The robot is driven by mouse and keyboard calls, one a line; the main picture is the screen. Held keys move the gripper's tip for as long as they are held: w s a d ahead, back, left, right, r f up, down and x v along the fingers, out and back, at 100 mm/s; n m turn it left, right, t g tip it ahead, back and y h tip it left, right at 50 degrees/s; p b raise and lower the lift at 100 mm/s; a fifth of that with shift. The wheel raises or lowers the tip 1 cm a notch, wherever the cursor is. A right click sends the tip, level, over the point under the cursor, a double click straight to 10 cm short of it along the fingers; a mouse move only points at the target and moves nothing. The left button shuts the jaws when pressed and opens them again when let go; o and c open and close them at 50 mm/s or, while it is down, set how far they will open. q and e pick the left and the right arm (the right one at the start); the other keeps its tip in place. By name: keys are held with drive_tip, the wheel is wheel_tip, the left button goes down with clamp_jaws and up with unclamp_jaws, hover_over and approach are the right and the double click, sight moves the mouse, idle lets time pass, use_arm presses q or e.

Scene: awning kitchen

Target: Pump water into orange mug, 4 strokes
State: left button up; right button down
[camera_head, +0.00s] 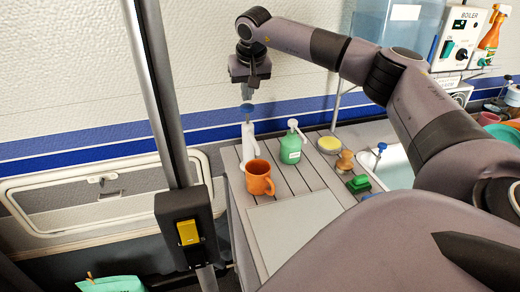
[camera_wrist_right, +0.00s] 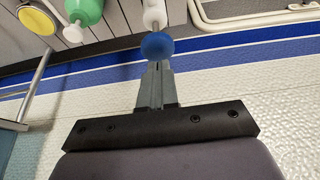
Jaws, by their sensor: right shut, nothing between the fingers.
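The orange mug (camera_head: 258,181) stands upright on the slatted counter, its opening up. Just behind it is a white hand pump (camera_head: 249,146) with a thin rod and a blue round knob (camera_head: 247,107) on top. My right gripper (camera_head: 247,94) points down right over the knob, its fingers shut with nothing between them. In the right wrist view the shut fingertips (camera_wrist_right: 156,64) meet the edge of the blue knob (camera_wrist_right: 158,45); I cannot tell whether they touch it. The mug's inside is too dark to tell any water level. My left gripper is not in view.
A green pump bottle (camera_head: 290,150) stands right of the white pump. A yellow-topped round tin (camera_head: 330,144), a wooden-knobbed brush (camera_head: 345,161) and a green sponge (camera_head: 358,184) lie farther right, beside the sink (camera_head: 395,168). A pale board (camera_head: 293,228) lies bare in front of the mug.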

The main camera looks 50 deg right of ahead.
sight(248, 106)
drive_tip(key=shift+f, duration=0.1)
idle(0.5)
drive_tip(key=shift+f+b, duration=0.7)
drive_tip(key=shift+f, duration=1.45)
drive_tip(key=shift+r, duration=0.15)
drive_tip(key=shift+r+p, duration=0.85)
drive_tip(key=shift+r, duration=1.25)
drive_tip(key=shift+f, duration=0.1)
